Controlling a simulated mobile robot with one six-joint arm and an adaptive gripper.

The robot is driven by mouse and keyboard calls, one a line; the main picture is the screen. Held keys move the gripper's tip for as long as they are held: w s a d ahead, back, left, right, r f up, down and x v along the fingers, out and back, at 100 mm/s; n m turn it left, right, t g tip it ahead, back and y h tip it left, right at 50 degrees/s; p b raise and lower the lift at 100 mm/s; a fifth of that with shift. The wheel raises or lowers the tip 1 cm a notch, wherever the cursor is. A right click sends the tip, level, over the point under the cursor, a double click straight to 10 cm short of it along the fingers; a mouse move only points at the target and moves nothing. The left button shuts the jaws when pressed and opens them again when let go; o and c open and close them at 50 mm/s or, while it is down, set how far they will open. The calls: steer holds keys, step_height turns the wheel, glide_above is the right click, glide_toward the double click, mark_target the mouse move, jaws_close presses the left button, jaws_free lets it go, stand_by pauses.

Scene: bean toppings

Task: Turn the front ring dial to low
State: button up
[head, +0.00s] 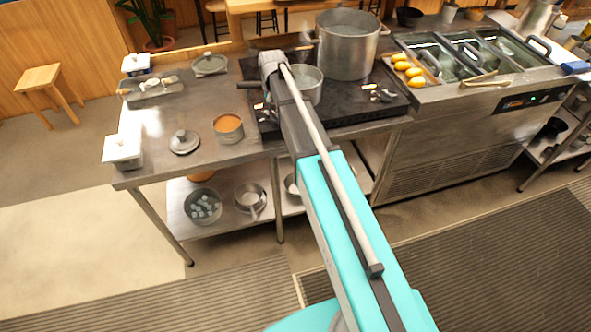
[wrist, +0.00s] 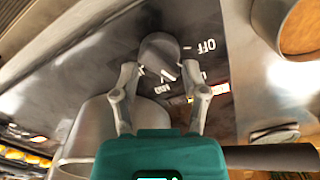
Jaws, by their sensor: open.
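A grey round dial (wrist: 160,50) with white markings around it shows in the wrist view on the dark hob panel. "OFF" is printed to its right, and smaller lettering sits below it. My gripper (wrist: 162,68) is open, with one fingertip at each side of the dial's lower part. I cannot tell whether either finger touches it. A short white mark shows at the dial's lower edge. In the head view my arm reaches over the black hob (head: 345,112) and hides much of its left side, so the fingertips cannot be made out there.
A saucepan (head: 306,84) stands on the hob close to my wrist; its side (wrist: 90,135) also shows at lower left in the wrist view. A large pot (head: 347,50) stands behind it. A pot of orange food (head: 228,128) and a lid (head: 184,142) sit on the steel counter left.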

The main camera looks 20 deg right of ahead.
mark_target(275, 113)
steer(key=shift+r+p, duration=6.25)
steer(key=shift+r, duration=0.4)
steer(key=s+f+n+b, duration=0.2)
steer(key=s+f+b, duration=0.6)
steer(key=s, duration=0.5)
steer(key=s+f+n+b, duration=0.2)
steer(key=s+f+b, duration=0.5)
steer(key=s, duration=0.6)
steer(key=shift+a+f+n+b, duration=0.15)
steer(key=shift+f+n+b, duration=0.15)
steer(key=shift+f+b, duration=0.1)
